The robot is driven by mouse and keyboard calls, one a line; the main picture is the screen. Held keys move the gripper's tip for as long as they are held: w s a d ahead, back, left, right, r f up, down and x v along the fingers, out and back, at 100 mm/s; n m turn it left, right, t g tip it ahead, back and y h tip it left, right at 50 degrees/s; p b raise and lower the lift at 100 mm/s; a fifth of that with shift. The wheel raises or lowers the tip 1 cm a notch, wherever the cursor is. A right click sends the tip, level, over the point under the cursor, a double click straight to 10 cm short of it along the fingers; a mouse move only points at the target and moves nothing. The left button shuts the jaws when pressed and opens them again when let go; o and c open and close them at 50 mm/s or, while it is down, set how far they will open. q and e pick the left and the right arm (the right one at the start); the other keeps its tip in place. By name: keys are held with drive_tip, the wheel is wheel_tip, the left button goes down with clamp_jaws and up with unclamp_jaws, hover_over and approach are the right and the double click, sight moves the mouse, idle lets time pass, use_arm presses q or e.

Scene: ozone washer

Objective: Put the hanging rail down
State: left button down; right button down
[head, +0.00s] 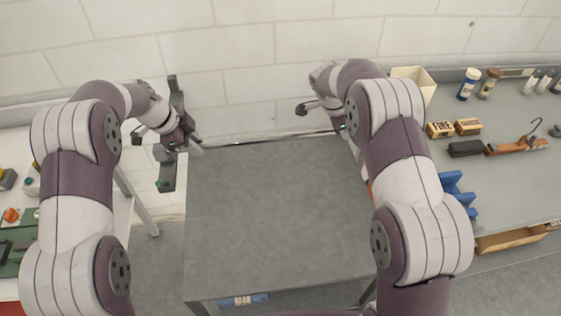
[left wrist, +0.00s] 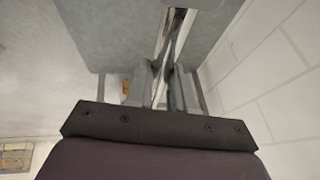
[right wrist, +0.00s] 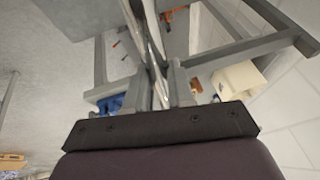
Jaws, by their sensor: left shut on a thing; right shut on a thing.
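The hanging rail (head: 268,138) is a thin, shiny rod running left to right along the far edge of the grey table (head: 280,220). My left gripper (head: 196,147) is shut on its left part, and the rail (left wrist: 171,45) shows between the fingers in the left wrist view. My right gripper (head: 341,128) is shut on its right part, and the rail (right wrist: 152,50) runs between the fingers in the right wrist view. The rail looks roughly level. I cannot tell whether it touches the table or is just above it.
The tabletop is bare. A tiled wall (head: 250,60) stands close behind. On the right, a bench holds a cream bin (head: 413,82), bottles, small boxes (head: 440,129) and a wooden hanger (head: 517,146). A white side table (head: 122,215) stands at the left.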

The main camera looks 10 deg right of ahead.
use_arm(q)
drive_tip(key=shift+w, duration=0.1)
use_arm(e)
drive_tip(key=shift+w, duration=0.1)
use_arm(q)
drive_tip(key=shift+a+r, duration=0.1)
use_arm(e)
drive_tip(key=shift+a+r, duration=0.1)
